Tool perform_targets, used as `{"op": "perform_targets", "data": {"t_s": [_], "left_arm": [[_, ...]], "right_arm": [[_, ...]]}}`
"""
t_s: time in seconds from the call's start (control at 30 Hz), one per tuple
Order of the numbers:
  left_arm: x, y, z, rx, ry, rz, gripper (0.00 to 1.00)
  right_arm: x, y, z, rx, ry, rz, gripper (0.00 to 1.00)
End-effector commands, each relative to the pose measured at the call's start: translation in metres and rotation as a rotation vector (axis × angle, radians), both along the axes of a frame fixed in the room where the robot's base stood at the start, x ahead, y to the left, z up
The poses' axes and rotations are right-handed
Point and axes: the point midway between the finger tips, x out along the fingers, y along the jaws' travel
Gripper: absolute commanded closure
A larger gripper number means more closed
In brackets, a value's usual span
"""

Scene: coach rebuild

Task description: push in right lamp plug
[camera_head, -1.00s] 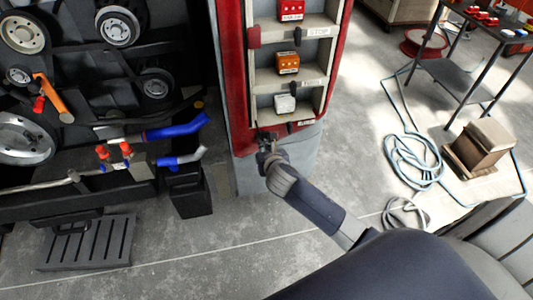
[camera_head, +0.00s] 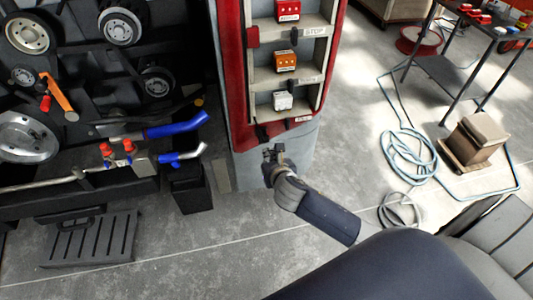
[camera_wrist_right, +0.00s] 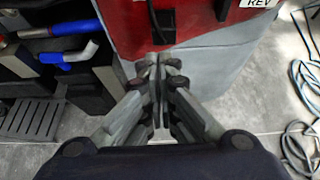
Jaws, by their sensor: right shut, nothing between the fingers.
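The lamp panel (camera_head: 233,80) is a tall red housing with grey compartments, holding a red block (camera_head: 287,11), an orange block (camera_head: 286,61) and a white block (camera_head: 283,100). A dark red plug-like piece (camera_head: 262,132) sits at its lower left edge, and a small black piece (camera_head: 290,123) sits beside the bottom label. In the right wrist view a black piece (camera_wrist_right: 161,24) is on the red face just beyond my fingertips. My right gripper (camera_head: 272,152) is shut and empty, just below the panel's lower edge; its fingers meet in the wrist view (camera_wrist_right: 158,63). I cannot tell which piece is the right lamp plug.
Dark machinery with pulleys and blue hoses (camera_head: 176,125) stands at the left. A slatted grey step (camera_head: 90,240) is on the floor. A coiled blue hose (camera_head: 408,155), a brown box (camera_head: 476,139) and a black table (camera_head: 455,75) are at the right. Floor between is open.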

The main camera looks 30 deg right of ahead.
Motion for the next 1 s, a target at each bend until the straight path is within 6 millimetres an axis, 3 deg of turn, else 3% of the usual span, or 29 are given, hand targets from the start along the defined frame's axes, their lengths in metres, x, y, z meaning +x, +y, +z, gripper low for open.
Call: {"op": "perform_targets", "data": {"t_s": [0.1,0.23,0.6,1.0], "left_arm": [[0.021,-0.008,0.001,-0.011,-0.030,0.002,0.42],[0.035,-0.015,0.002,-0.020,-0.052,0.003,0.42],[0.014,-0.010,0.000,-0.013,-0.021,0.003,0.42],[0.014,-0.006,0.000,-0.009,-0.020,0.001,0.42]], "right_arm": [[-0.017,0.005,0.010,0.000,-0.001,0.003,1.00],[-0.032,0.009,0.019,0.001,0.000,0.003,1.00],[-0.047,0.012,0.028,0.001,0.001,0.001,1.00],[-0.047,0.012,0.028,0.000,0.000,0.001,1.00]]}}
